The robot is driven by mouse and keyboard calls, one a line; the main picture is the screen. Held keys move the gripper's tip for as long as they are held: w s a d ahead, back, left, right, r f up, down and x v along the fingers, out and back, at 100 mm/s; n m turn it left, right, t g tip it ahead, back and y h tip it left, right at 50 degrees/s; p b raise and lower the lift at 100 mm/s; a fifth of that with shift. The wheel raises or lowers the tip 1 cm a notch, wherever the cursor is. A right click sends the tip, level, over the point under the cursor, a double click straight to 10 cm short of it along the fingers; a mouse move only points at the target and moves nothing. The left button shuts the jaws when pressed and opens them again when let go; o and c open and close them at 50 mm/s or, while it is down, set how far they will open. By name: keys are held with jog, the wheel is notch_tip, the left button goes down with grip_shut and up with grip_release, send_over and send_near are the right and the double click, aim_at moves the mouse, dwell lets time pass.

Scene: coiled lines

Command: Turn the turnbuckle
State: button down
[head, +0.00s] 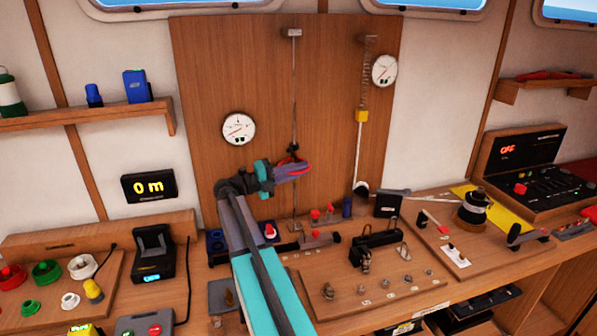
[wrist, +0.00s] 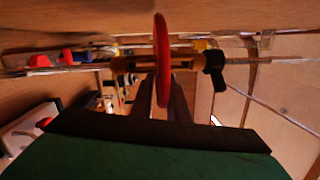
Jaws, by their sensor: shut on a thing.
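The turnbuckle (head: 294,148) sits in a thin vertical line on the wooden wall panel, mostly hidden by my gripper in the head view. In the wrist view its brass-coloured body (wrist: 125,64) lies across the picture with a red wheel (wrist: 162,60) around it and a black fitting (wrist: 214,72) on the right. My gripper (head: 298,168) is at the turnbuckle. In the wrist view its fingers (wrist: 168,98) reach up to the red wheel and are shut on it. The exact contact at the fingertips is hard to see.
A round gauge (head: 238,129) hangs left of the line. The bench below is crowded, with a black-handled fixture (head: 378,240) and a winch drum (head: 473,209).

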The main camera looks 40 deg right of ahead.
jog(key=c, duration=1.9)
grip_release()
jog(key=shift+a+r, duration=0.15)
jog(key=shift+r, duration=0.2)
jog(key=shift+o, duration=0.3)
jog(key=shift+a, duration=0.1)
jog(key=b+v, duration=0.4)
jog(key=v, duration=0.9)
jog(key=shift+a+f+b, duration=0.2)
jog(key=shift+a+b, duration=0.05)
jog(key=shift+b, duration=0.05)
jog(key=shift+w, duration=0.1)
